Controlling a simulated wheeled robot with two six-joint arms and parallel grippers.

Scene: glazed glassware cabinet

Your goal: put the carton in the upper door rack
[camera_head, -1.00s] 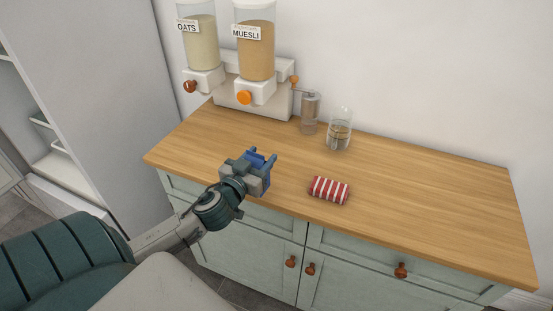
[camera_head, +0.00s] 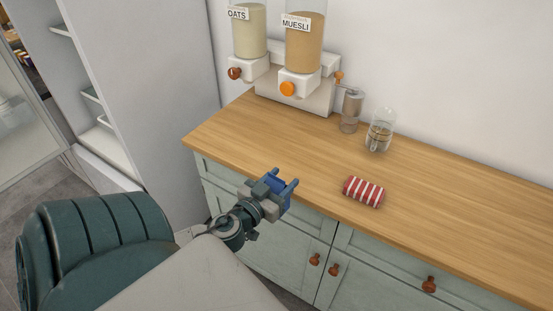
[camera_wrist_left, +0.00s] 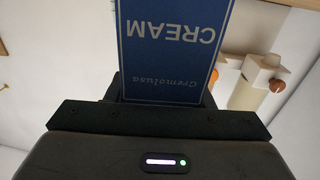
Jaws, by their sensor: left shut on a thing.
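My left gripper (camera_head: 282,178) is shut on the carton, in front of the counter's front edge. In the head view only a bit of blue shows between the fingers. My right gripper is not in view.
The wooden counter (camera_head: 440,215) holds a red-and-white striped packet (camera_head: 364,192), a glass jar (camera_head: 380,131), a grinder (camera_head: 351,110) and oats (camera_head: 249,30) and muesli (camera_head: 304,43) dispensers. A glazed panel (camera_head: 22,125) stands at far left. Floor shows between it and the counter.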

